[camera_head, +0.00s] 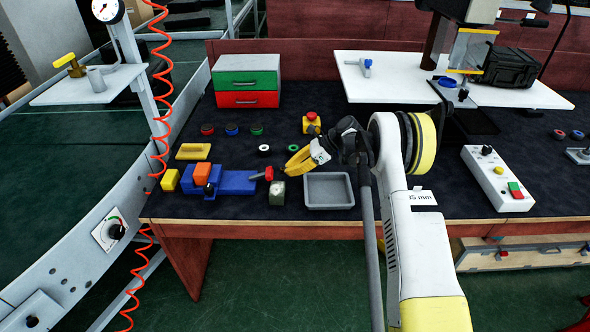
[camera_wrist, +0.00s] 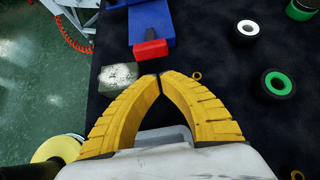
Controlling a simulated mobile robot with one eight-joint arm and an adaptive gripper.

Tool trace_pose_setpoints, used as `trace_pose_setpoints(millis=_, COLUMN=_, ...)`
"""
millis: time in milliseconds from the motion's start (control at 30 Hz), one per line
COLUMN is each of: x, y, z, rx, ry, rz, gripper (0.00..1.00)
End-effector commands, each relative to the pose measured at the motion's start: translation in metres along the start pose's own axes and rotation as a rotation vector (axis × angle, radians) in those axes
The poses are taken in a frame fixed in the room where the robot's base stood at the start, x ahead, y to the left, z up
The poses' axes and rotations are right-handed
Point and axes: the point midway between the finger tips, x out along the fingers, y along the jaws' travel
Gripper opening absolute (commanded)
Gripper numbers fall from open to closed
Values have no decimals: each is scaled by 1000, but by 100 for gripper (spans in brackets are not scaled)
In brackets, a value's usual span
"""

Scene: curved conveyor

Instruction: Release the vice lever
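The blue vice (camera_head: 238,183) lies on the dark bench mat, with an orange block (camera_head: 202,173) at its left end. Its lever (camera_head: 268,174) has a red end and sticks out at the right end. In the wrist view, the red lever end (camera_wrist: 150,48) shows just beyond my fingertips, with part of the blue vice (camera_wrist: 150,22) behind it. My gripper (camera_head: 290,171) has yellow fingers that are drawn together at the tips, with nothing seen between them. In the wrist view, the fingertips (camera_wrist: 158,77) look apart from the lever.
A grey metal block (camera_head: 277,193) sits just below the lever, and a grey tray (camera_head: 329,190) lies to its right. A yellow box with a red button (camera_head: 311,123) stands behind my gripper. Black rings with white (camera_head: 264,149) and green centres lie nearby.

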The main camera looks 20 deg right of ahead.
Motion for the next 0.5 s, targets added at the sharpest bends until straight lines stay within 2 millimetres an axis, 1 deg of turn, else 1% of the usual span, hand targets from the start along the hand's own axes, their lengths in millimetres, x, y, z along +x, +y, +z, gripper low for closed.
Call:
trace_pose_setpoints(millis=33, x=12, y=0, z=-2, rx=-1, ry=0, rz=1, gripper=0)
trace_pose_setpoints(millis=200, x=38, y=0, z=-2, rx=-1, ry=0, rz=1, gripper=0)
trace_pose_setpoints(millis=333, x=48, y=0, z=-1, rx=0, ry=0, rz=0, gripper=0)
trace_pose_setpoints(millis=500, x=52, y=0, z=0, rx=1, ry=0, rz=-1, gripper=0)
